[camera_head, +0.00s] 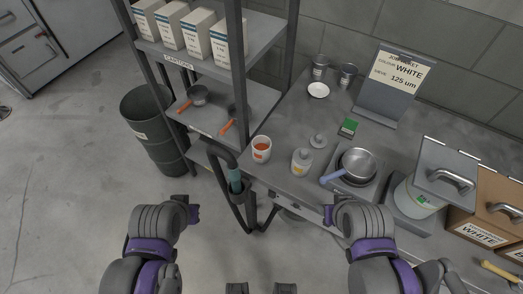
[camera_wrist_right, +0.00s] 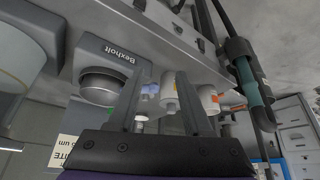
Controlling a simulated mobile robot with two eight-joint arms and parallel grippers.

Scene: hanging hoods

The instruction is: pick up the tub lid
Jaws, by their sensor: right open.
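A white tub (camera_head: 407,203) with a green label stands at the right of the bench on a grey base. A grey square lid (camera_head: 436,156) with a bar handle (camera_head: 458,180) sits over the tub's top and hides its opening; I cannot tell whether it is seated flat. My right gripper (camera_head: 328,214) is at the bench's front edge, left of the tub and apart from it. In the right wrist view its two fingers (camera_wrist_right: 163,80) are spread with nothing held between them. My left gripper (camera_head: 194,214) is over the floor, left of the bench; its jaws are unclear.
A pan (camera_head: 357,165) on a scale, a jar (camera_head: 302,162), an orange-filled cup (camera_head: 262,149) and a sign stand (camera_head: 384,103) occupy the bench. A brown box (camera_head: 483,219) is right of the tub. A shelf (camera_head: 213,62) and bin (camera_head: 152,131) stand left.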

